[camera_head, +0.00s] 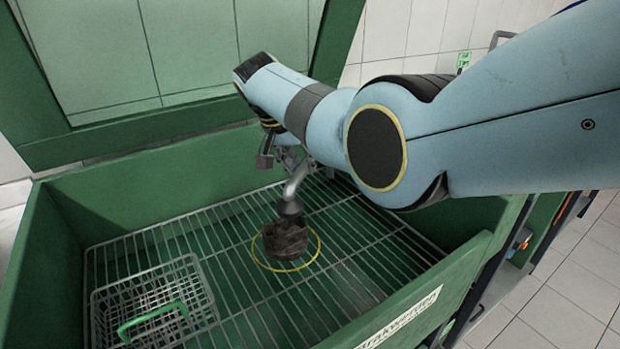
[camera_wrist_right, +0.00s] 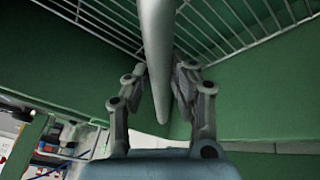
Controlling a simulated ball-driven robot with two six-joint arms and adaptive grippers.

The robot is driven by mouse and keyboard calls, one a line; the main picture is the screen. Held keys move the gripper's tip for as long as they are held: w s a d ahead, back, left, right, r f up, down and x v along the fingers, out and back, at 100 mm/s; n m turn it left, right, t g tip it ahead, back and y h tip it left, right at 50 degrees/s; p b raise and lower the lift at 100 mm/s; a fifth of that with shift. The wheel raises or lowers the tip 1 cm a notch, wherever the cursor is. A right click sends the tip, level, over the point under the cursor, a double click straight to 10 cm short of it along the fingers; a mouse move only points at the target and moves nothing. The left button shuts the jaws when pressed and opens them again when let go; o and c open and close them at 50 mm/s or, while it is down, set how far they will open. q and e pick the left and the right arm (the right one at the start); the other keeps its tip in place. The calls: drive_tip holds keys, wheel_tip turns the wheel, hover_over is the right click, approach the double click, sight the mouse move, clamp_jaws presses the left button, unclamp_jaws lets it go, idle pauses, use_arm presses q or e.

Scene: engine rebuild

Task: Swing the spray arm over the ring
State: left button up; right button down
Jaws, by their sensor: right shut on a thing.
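The spray arm (camera_head: 296,182) is a grey metal tube with a bend and a dark nozzle end (camera_head: 290,207). In the head view the nozzle end appears just above a dirty brown part (camera_head: 285,240) inside the yellow ring (camera_head: 257,262) on the wire grid. My right gripper (camera_head: 283,153) is shut on the spray arm, partly hidden by my own arm. In the right wrist view the tube (camera_wrist_right: 157,40) runs between the two fingers of the gripper (camera_wrist_right: 161,78). My left gripper is not in view.
The green washer tub (camera_head: 130,180) has high walls around the wire grid (camera_head: 225,225). A wire basket (camera_head: 200,285) with a green handle (camera_head: 152,318) stands at the left on the grid. The green lid (camera_head: 165,115) stands open behind.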

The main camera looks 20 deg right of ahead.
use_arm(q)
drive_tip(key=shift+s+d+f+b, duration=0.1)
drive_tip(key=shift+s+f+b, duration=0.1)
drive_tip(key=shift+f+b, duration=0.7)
use_arm(e)
drive_tip(key=shift+w+a+m, duration=0.4)
drive_tip(key=shift+w+a, duration=0.05)
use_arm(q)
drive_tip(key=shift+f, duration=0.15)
use_arm(e)
drive_tip(key=shift+r, duration=0.1)
drive_tip(key=c, duration=1.4)
unclamp_jaws()
drive_tip(key=shift+c, duration=0.2)
drive_tip(key=shift+w+a, duration=0.1)
drive_tip(key=shift+w, duration=0.05)
drive_tip(key=v, duration=1.1)
drive_tip(key=shift+a+r, duration=0.25)
drive_tip(key=shift+r, duration=0.1)
